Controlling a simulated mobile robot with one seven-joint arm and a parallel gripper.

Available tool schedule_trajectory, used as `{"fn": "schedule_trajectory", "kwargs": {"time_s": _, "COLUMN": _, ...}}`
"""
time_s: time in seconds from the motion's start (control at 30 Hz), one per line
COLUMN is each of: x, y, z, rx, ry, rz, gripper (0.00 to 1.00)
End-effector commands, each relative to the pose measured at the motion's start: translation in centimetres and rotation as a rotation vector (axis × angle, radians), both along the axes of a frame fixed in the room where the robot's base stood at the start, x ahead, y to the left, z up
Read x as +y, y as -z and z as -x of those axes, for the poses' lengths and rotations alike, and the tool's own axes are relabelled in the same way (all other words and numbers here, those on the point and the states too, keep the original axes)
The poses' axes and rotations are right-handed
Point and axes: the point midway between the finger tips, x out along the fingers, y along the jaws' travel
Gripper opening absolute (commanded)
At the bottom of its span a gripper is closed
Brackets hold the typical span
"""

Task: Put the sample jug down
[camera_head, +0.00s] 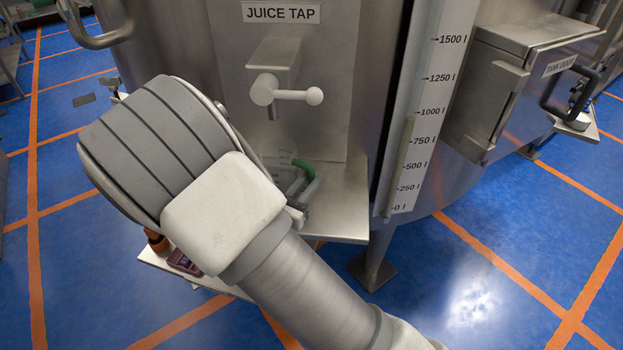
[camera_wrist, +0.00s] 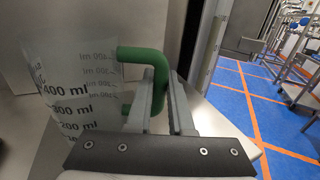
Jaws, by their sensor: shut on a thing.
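The sample jug is a clear, translucent vessel with black ml marks and a green handle. In the wrist view the jug (camera_wrist: 70,85) fills the left side, with its handle (camera_wrist: 142,56) between my gripper's fingers (camera_wrist: 163,88). My gripper is shut on that handle. In the head view the green handle (camera_head: 304,168) shows just past my wrist, over the steel ledge below the juice tap (camera_head: 285,95). My gripper (camera_head: 298,190) is partly hidden there by my arm, as is most of the jug. I cannot tell whether the jug's base touches the ledge.
The steel ledge (camera_head: 340,212) has bare room to the right of the handle. A level scale (camera_head: 425,110) and a tank door box (camera_head: 515,85) stand to the right. A lower shelf (camera_head: 205,278) holds a dark red device (camera_head: 184,262) and an orange-brown item (camera_head: 157,241).

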Motion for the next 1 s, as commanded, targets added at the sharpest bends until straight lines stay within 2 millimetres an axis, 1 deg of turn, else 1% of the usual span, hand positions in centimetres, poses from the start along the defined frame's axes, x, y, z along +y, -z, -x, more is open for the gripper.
{"fn": "schedule_trajectory", "kwargs": {"time_s": 0.07, "x": 0.0, "y": 0.4, "z": 0.0, "rx": 0.0, "ry": 0.0, "rz": 0.0, "gripper": 0.0}}
{"fn": "schedule_trajectory", "kwargs": {"time_s": 0.1, "x": 0.0, "y": 0.3, "z": 0.0, "rx": 0.0, "ry": 0.0, "rz": 0.0, "gripper": 0.23}}
{"fn": "schedule_trajectory", "kwargs": {"time_s": 0.23, "x": 0.0, "y": 0.3, "z": 0.0, "rx": 0.0, "ry": 0.0, "rz": 0.0, "gripper": 0.46}}
{"fn": "schedule_trajectory", "kwargs": {"time_s": 0.27, "x": 0.0, "y": 0.3, "z": 0.0, "rx": 0.0, "ry": 0.0, "rz": 0.0, "gripper": 0.49}}
{"fn": "schedule_trajectory", "kwargs": {"time_s": 0.5, "x": 0.0, "y": 0.2, "z": 0.0, "rx": 0.0, "ry": 0.0, "rz": 0.0, "gripper": 0.49}}
{"fn": "schedule_trajectory", "kwargs": {"time_s": 0.63, "x": 0.1, "y": -0.2, "z": 0.1, "rx": 0.0, "ry": -0.001, "rz": 0.0, "gripper": 0.49}}
{"fn": "schedule_trajectory", "kwargs": {"time_s": 0.77, "x": 1.2, "y": -0.1, "z": 1.8, "rx": 0.001, "ry": -0.004, "rz": -0.001, "gripper": 0.49}}
{"fn": "schedule_trajectory", "kwargs": {"time_s": 1.0, "x": 4.0, "y": -0.1, "z": 6.3, "rx": 0.002, "ry": -0.005, "rz": -0.001, "gripper": 0.49}}
